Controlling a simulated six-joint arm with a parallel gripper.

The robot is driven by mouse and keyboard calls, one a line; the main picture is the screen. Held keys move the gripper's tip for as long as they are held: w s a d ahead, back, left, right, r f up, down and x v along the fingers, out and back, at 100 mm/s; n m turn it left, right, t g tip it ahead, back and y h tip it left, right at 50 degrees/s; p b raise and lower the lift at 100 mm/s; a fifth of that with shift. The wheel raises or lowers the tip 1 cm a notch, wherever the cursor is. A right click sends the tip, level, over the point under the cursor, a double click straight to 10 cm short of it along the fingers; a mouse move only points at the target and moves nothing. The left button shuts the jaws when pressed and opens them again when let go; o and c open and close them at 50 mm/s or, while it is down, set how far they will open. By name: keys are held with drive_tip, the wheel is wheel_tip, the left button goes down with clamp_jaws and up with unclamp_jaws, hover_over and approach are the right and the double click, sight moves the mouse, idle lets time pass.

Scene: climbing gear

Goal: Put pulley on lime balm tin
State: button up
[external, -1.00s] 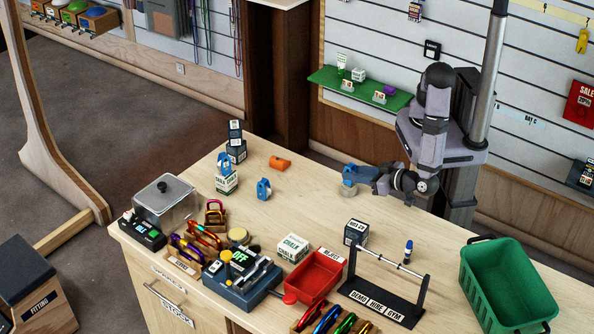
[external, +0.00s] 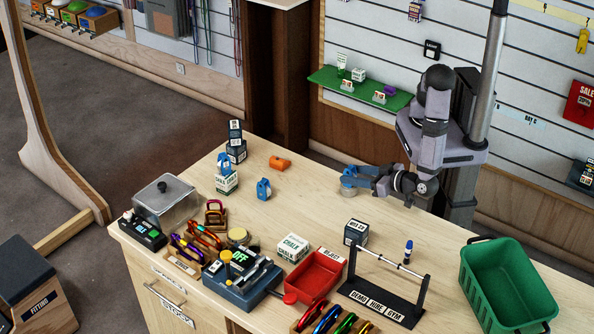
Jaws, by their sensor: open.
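A small round pale tin (external: 347,192) stands on the counter in front of my arm. I cannot make out a lime colour or label on it. A blue pulley (external: 349,181) shows directly above the tin, between my fingers, and appears to rest on its top; the contact is too small to be sure. My gripper (external: 352,176) is open around the pulley, reaching in from the right, and partly covers it. Another blue pulley (external: 264,189) stands alone on the counter to the left. A further blue one (external: 224,163) sits on a chalk box (external: 227,182).
An orange piece (external: 279,163) lies at the back of the counter. A dark box (external: 356,232), a chalk carton (external: 293,247), a red tray (external: 317,275), a bar stand (external: 385,300) and a green basket (external: 508,287) stand nearer the front.

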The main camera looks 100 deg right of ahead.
drive_tip(key=shift+s+a+r, duration=0.1)
drive_tip(key=shift+s+a, duration=0.1)
drive_tip(key=b+v, duration=0.4)
drive_tip(key=v, duration=0.7)
drive_tip(key=shift+s+r, duration=0.15)
drive_tip(key=shift+r, duration=0.05)
